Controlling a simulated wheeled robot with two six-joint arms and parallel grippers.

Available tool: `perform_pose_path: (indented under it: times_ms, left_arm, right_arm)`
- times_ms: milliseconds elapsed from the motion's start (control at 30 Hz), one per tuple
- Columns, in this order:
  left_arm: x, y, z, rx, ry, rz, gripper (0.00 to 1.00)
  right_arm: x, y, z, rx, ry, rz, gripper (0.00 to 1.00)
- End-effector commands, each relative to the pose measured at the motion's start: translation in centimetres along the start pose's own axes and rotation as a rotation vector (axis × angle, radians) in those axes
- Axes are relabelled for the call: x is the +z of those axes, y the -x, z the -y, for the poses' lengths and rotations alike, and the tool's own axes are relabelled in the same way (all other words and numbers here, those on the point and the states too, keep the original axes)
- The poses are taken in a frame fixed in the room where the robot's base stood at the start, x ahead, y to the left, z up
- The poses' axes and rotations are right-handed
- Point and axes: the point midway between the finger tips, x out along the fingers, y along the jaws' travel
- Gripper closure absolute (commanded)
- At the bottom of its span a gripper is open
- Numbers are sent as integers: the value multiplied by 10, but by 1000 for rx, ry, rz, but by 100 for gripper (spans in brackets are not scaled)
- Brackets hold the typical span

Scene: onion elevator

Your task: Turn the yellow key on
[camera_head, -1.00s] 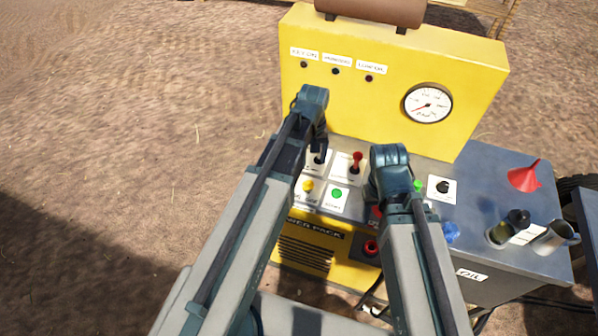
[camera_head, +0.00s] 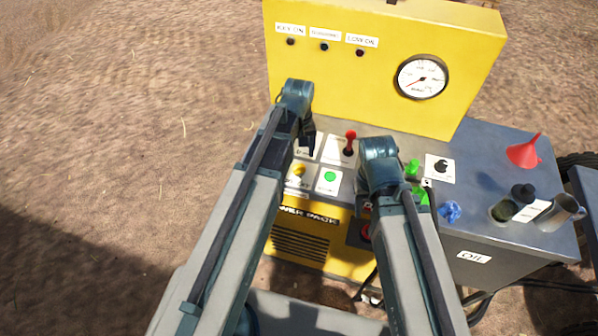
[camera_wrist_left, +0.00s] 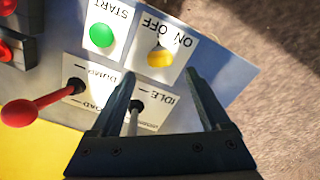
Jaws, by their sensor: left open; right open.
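The yellow key (camera_head: 298,170) sits on a white plate at the front left of the control panel. In the left wrist view the yellow key (camera_wrist_left: 160,58) is on a plate marked ON and OFF, just beyond my fingertips. My left gripper (camera_wrist_left: 160,78) is open, its fingers pointing toward that plate with nothing gripped. In the head view my left gripper (camera_head: 307,142) hangs over the panel's left side, just behind the key. My right arm's end is over the panel's middle; its fingers are hidden.
A green START button (camera_wrist_left: 101,35) is beside the key. A lever (camera_wrist_left: 135,112) marked IDLE stands near my left fingers. A red-knobbed lever (camera_head: 350,144) is behind the button. A gauge (camera_head: 422,77), red funnel (camera_head: 524,150) and metal jug (camera_head: 561,212) are to the right.

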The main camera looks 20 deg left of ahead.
Motion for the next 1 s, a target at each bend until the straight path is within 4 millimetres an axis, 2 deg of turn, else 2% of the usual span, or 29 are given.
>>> perform_pose_path:
  times_ms: [33,400,533,800,833,1000]
  left_arm:
    - [0,-15,0,0,0,0,20]
    - [0,-61,0,0,0,0,20]
    - [0,-67,0,0,0,0,20]
    - [0,-66,0,0,0,0,20]
    - [0,-66,0,0,0,0,22]
    - [0,-66,0,0,0,0,52]
  right_arm:
    - [-1,-15,1,0,0,0,50]
    - [-4,-61,6,0,0,0,50]
    - [-4,-66,6,0,0,0,50]
    - [-4,-66,6,0,0,0,50]
    - [-4,-66,6,0,0,0,50]
    - [-4,-66,6,0,0,0,50]
